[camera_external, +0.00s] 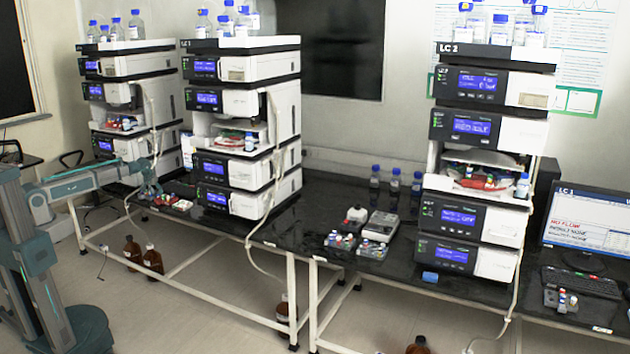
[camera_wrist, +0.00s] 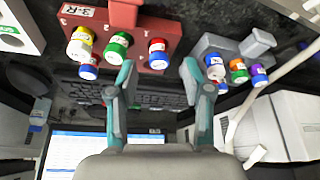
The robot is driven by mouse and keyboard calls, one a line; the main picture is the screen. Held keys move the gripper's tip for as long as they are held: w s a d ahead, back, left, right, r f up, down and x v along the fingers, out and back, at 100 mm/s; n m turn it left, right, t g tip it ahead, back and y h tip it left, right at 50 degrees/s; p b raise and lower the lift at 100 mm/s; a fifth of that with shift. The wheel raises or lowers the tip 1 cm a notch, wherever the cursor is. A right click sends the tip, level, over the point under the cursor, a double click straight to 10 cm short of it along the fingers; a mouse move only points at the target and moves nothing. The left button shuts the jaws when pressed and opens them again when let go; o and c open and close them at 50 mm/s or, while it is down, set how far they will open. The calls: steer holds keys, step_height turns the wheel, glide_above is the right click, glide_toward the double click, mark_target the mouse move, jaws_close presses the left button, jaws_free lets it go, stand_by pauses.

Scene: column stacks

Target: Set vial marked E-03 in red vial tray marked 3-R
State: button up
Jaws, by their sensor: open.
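The red vial tray marked 3-R (camera_wrist: 185,30) is at the top of the wrist view. A yellow-capped vial (camera_wrist: 82,35), a green-capped vial (camera_wrist: 120,40) and a red-capped vial (camera_wrist: 157,47) are at its edge. No label reading E-03 is legible, so I cannot tell which vial it is. My gripper (camera_wrist: 158,75) is open, with its fingers apart below the tray and no vial visible between them.
A grey-blue tray (camera_wrist: 215,42) with blue, orange and green-capped vials is to the right. A keyboard (camera_wrist: 155,92) and a lit monitor (camera_wrist: 75,145) lie beyond the fingers. A white tube (camera_wrist: 270,80) runs at right. The tall LC 1 stack (camera_external: 240,120) stands close to my arm.

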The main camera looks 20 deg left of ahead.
steer(key=a+v, duration=0.1)
steer(key=v, duration=0.8)
steer(key=s+a+f+m+g, duration=0.1)
steer(key=s+a+f+g, duration=0.1)
steer(key=s+a+f, duration=0.5)
steer(key=s+f+m+g, duration=0.2)
steer(key=s+f, duration=0.2)
steer(key=f, duration=0.8)
steer(key=s+a+f+m+g, duration=0.1)
steer(key=s+a+f, duration=0.4)
steer(key=f, duration=0.4)
steer(key=s+a+f+g, duration=0.2)
steer(key=s+f, duration=0.3)
steer(key=s, duration=0.4)
steer(key=s+a+f+n+g, duration=0.1)
steer(key=s+a+f+g, duration=0.1)
steer(key=s, duration=0.8)
steer(key=s+a+f+g, duration=0.2)
steer(key=s+a+f, duration=0.2)
steer(key=s+f, duration=0.3)
steer(key=s, duration=0.2)
steer(key=shift+s+a+f+n+h, duration=0.15)
steer(key=shift+s+f+n+h, duration=0.2)
steer(key=shift+n+h, duration=0.05)
